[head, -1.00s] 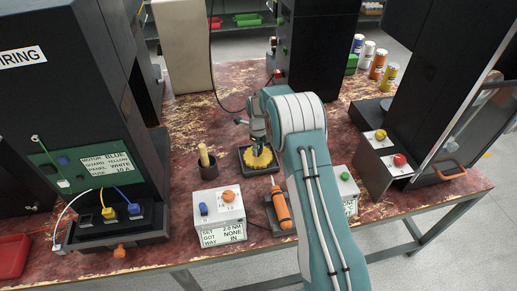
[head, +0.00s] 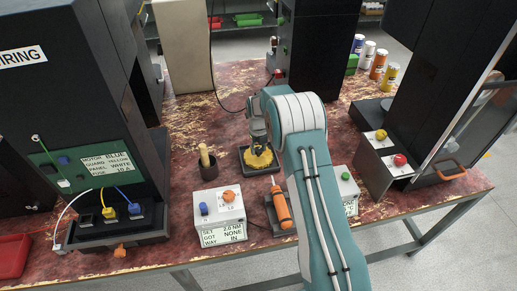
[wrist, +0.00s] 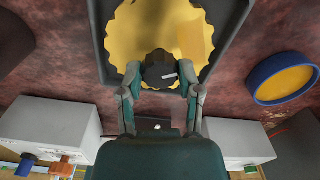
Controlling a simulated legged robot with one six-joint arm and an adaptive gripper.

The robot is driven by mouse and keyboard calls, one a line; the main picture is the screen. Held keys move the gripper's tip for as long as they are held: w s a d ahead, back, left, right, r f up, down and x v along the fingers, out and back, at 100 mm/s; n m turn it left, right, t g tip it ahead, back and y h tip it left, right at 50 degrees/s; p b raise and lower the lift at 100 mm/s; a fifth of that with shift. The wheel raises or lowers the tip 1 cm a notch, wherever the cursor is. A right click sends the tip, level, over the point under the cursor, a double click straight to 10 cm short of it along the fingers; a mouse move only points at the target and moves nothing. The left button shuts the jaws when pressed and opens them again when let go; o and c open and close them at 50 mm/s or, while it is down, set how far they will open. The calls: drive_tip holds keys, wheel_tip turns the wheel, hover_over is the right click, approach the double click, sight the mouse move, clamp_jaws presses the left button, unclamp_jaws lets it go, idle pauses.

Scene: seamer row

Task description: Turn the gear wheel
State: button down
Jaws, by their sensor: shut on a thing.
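The yellow gear wheel (head: 262,160) lies flat in a dark square tray (head: 247,168) on the bench, partly hidden by my gripper (head: 258,146) in the head view. In the wrist view the toothed wheel (wrist: 136,28) fills the top middle, inside the tray's dark rim (wrist: 101,45). A dark round hub (wrist: 158,62) with a pale mark stands at its near side in that view. My gripper (wrist: 161,88) is shut on this hub, one finger on each side.
A white box (head: 216,208) with a blue button and orange knob stands front left. A dark pot (head: 208,171) with a wooden handle is left of the tray. An orange-handled tool (head: 282,208) lies in front. A blue-rimmed yellow disc (wrist: 284,79) is right in the wrist view.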

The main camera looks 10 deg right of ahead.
sight(258, 148)
drive_tip(key=shift+w+r, duration=0.15)
drive_tip(key=shift+w, duration=0.05)
drive_tip(key=shift+c, duration=1.5)
unclamp_jaws()
drive_tip(key=shift+a, duration=0.1)
drive_tip(key=shift+s, duration=0.1)
wheel_tip(258, 148, up, 12)
